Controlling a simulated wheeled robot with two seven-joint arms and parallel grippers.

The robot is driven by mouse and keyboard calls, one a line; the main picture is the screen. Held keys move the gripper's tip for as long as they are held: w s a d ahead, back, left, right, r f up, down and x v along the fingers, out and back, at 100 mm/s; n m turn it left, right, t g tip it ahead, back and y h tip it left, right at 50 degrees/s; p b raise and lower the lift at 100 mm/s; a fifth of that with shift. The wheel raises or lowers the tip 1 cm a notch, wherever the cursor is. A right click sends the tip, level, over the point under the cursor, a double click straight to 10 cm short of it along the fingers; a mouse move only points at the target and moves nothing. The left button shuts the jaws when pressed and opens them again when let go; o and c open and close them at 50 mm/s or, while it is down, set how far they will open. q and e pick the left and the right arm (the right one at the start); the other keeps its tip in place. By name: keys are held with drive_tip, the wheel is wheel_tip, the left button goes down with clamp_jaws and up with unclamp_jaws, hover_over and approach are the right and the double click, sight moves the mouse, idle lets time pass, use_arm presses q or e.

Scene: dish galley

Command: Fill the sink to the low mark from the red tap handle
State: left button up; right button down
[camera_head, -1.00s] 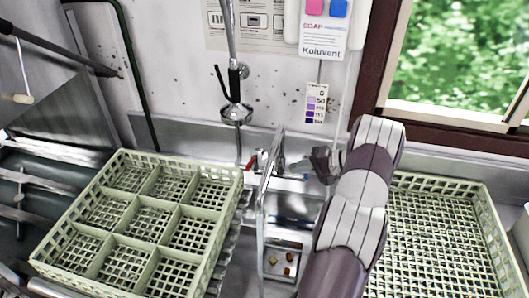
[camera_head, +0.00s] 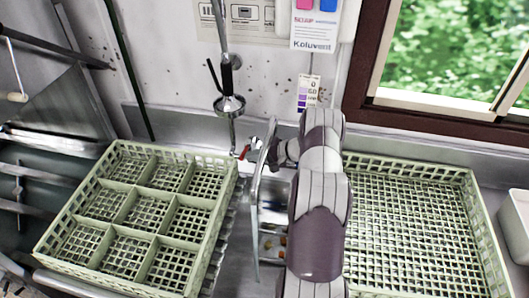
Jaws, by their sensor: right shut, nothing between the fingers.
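The red tap handle (camera_head: 244,152) is at the back of the sink, left of the steel tap (camera_head: 264,165). The sink (camera_head: 272,215) is a narrow steel basin, partly hidden behind my right arm, with a few small brown bits at its bottom. I cannot make out a low mark or a water level. My right gripper (camera_head: 275,156) is shut and empty, just right of the tap and close to it; I cannot tell whether they touch. The red handle lies on the tap's other side. The blue handle is hidden. My left gripper is out of view.
A divided green rack (camera_head: 98,212) stands left of the sink, and an open-grid green rack (camera_head: 492,250) stands right. A spray head (camera_head: 229,105) hangs above the sink's back edge. A white container (camera_head: 517,225) is at the far right.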

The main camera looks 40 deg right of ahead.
drive_tip(key=shift+w+f, duration=0.15)
drive_tip(key=shift+w, duration=0.05)
drive_tip(key=shift+a, duration=0.15)
drive_tip(key=shift+w+a+m+t+h+p, duration=0.1)
drive_tip(key=shift+a+m+t+h+p, duration=0.2)
drive_tip(key=shift+m+h+p, duration=0.3)
drive_tip(key=shift+w+a+m+h, duration=0.25)
drive_tip(key=shift+a+m+h, duration=0.1)
drive_tip(key=shift+m+h, duration=0.4)
drive_tip(key=shift+w+a+t, duration=0.15)
drive_tip(key=shift+w+a, duration=0.4)
drive_tip(key=shift+w, duration=0.2)
drive_tip(key=shift+w+a+t, duration=0.15)
drive_tip(key=shift+w+a, duration=0.35)
drive_tip(key=shift+w, duration=0.45)
